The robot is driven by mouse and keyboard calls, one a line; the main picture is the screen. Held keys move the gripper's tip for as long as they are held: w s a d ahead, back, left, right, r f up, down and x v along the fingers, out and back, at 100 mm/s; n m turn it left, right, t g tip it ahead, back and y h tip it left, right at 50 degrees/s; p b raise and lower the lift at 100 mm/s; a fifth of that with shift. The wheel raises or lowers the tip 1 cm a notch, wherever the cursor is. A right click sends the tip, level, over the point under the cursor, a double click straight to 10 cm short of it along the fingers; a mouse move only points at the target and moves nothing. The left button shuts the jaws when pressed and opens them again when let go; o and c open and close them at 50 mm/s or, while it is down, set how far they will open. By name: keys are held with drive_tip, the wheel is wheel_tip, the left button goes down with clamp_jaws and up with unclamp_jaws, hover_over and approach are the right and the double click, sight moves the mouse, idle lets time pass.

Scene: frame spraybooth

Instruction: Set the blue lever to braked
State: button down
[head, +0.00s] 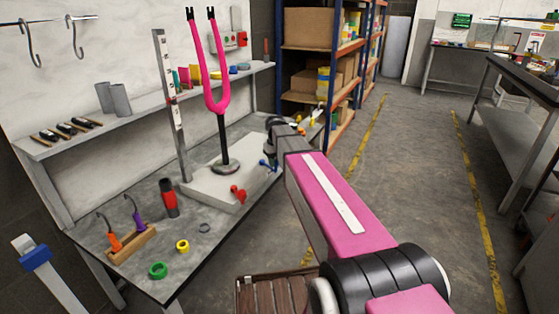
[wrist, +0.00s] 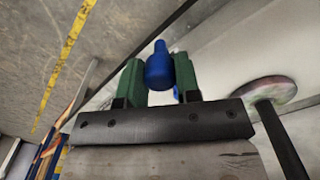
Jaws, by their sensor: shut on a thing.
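The blue lever (head: 263,163) sits at the right edge of a pale base block on the workbench, partly hidden by my arm in the head view. In the wrist view the rounded blue lever (wrist: 159,68) stands between the two green fingers of my gripper (wrist: 157,80), which is shut on it. A little more blue shows beside the right finger. In the head view my gripper's fingers are mostly hidden behind my wrist. I cannot tell which position the lever is in.
A red lever (head: 238,194) sits on the front of the base block (head: 205,187). A pink fork (head: 213,70) stands upright on a dark post there. The floor aisle (head: 410,150) is clear.

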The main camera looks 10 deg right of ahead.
drive_tip(key=shift+s+a+m, duration=0.2)
drive_tip(key=shift+a+m, duration=0.3)
drive_tip(key=shift+m, duration=0.05)
drive_tip(key=shift+s+a+m, duration=0.2)
drive_tip(key=shift+a+m, duration=0.25)
drive_tip(key=shift+m, duration=0.1)
drive_tip(key=c, duration=0.8)
unclamp_jaws()
wheel_tip(320, 180, up, 11)
drive_tip(key=shift+f, duration=0.1)
drive_tip(key=s+d+f+m, duration=0.1)
drive_tip(key=s+d+f, duration=0.2)
drive_tip(key=s+f, duration=0.8)
drive_tip(key=s+d+f, duration=0.3)
drive_tip(key=s+f, duration=0.8)
drive_tip(key=shift+f+m, duration=0.25)
drive_tip(key=shift+m, duration=0.15)
